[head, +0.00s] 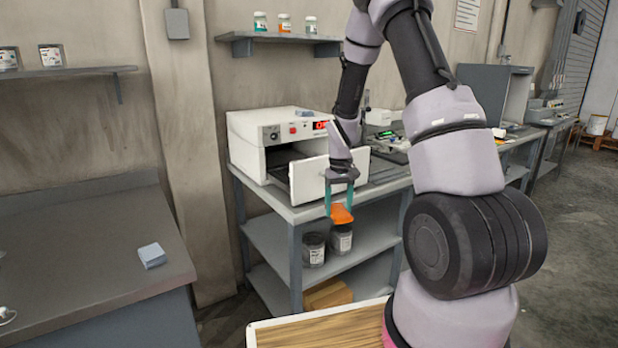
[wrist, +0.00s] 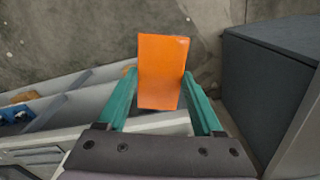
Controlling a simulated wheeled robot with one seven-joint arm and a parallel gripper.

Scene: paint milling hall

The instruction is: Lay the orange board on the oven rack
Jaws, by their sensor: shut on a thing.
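The orange board (head: 341,214) is a small flat plate held at the tips of my gripper (head: 341,205) in the head view. In the wrist view the board (wrist: 162,72) sits between the two green fingers of my gripper (wrist: 161,90), which are shut on it. The white oven (head: 262,138) stands on a grey bench with its front door (head: 318,178) open. My gripper hangs in front of the door, at its right part, with the board below the door's lower edge in the picture. The oven's inside (head: 284,160) is dark, and I cannot make out the rack.
The oven's bench (head: 300,212) has shelves below holding two jars (head: 314,248) and a cardboard box (head: 328,292). Instruments (head: 390,142) stand right of the oven. A left worktop (head: 85,245) is mostly clear, with a blue-grey stack (head: 152,255) on it.

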